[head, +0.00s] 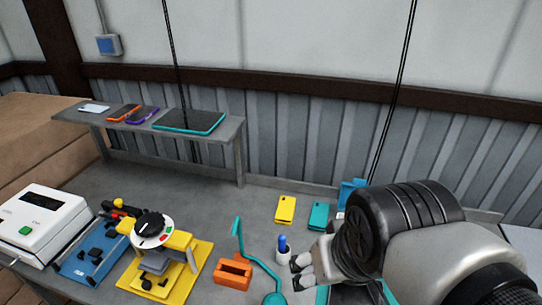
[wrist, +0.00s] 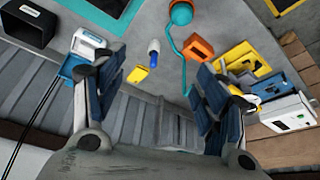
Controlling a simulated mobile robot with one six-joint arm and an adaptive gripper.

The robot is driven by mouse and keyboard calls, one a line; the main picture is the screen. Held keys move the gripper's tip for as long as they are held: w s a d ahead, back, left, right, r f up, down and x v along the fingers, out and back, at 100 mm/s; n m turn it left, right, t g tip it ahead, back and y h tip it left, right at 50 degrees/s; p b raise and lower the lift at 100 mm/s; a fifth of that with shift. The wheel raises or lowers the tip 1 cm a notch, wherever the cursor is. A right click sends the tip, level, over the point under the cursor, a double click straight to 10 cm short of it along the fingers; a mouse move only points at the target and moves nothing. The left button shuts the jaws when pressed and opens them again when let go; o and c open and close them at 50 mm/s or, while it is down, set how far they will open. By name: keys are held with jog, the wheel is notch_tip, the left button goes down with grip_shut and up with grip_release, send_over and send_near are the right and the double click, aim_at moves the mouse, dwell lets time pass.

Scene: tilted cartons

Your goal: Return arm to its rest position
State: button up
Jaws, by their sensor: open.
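My gripper (head: 302,270) shows in the head view at the lower right of centre, over the workbench, with my arm coming in from the right. In the wrist view my gripper (wrist: 148,72) is open, its two dark fingers wide apart. Nothing is held between them. The picture there is turned over, with the wall at the bottom. A white-and-blue upright item (head: 282,249) stands just left of the fingers in the head view; whether they touch it cannot be told. My arm hides the bench's right part.
A teal lamp-like arm (head: 240,240), an orange holder (head: 233,272), a yellow machine (head: 200,262) and a white box (head: 40,225) stand to the left. A yellow phone-like item (head: 285,209) and a teal one (head: 319,216) lie behind. A raised shelf (head: 215,140) stands at the back left.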

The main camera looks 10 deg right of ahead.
jog(key=shift+s+a+f, duration=0.15)
jog(key=shift+s, duration=0.4)
jog(key=shift+s+a+f, duration=0.15)
jog(key=shift+s, duration=0.45)
jog(key=shift+s+a+f, duration=0.15)
jog(key=shift+s, duration=0.4)
